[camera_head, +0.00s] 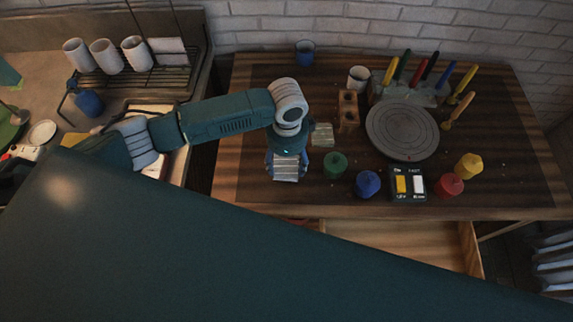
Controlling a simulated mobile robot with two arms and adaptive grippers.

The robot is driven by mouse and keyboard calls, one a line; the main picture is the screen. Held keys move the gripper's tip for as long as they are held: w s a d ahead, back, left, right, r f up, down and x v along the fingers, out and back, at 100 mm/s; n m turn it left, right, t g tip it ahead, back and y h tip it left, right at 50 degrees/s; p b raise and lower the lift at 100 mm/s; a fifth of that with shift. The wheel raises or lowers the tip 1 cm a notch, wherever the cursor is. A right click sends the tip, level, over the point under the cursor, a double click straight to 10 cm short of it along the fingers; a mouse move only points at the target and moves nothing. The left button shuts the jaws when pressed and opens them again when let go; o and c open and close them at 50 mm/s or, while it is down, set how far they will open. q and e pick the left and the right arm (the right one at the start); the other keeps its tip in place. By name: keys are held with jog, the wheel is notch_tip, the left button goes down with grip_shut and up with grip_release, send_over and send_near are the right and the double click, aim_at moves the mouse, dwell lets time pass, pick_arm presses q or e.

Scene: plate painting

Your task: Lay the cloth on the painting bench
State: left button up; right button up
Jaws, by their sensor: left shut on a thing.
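A pale, striped cloth (287,173) is between the fingers of my left gripper (287,166), which is shut on it. The gripper points down at the left part of the wooden painting bench (240,150). The cloth is over the bench near its front edge; I cannot tell whether it touches the top. The gripper's body hides part of the cloth. My right gripper is not in view.
Green (335,165), blue (367,184), red (449,185) and yellow (468,166) pots stand near the front. A round grey turntable (402,131), a switch box (408,184) and a wooden block (348,111) are right of the gripper. An open drawer (400,236) is below.

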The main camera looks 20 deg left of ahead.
aim_at(286, 165)
pick_arm(q)
notch_tip(286, 165, down, 3)
jog(key=shift+a, duration=0.1)
jog(key=shift+f, duration=0.15)
jog(key=o, duration=1)
jog(key=shift+o, duration=0.2)
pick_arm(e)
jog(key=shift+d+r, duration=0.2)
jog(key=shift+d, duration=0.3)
pick_arm(q)
notch_tip(286, 165, up, 12)
jog(key=b, duration=0.2)
jog(key=shift+r, duration=0.2)
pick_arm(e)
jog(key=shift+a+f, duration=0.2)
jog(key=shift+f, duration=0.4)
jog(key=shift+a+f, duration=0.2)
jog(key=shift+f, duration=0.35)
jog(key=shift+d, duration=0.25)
pick_arm(q)
jog(key=shift+s+f, duration=0.1)
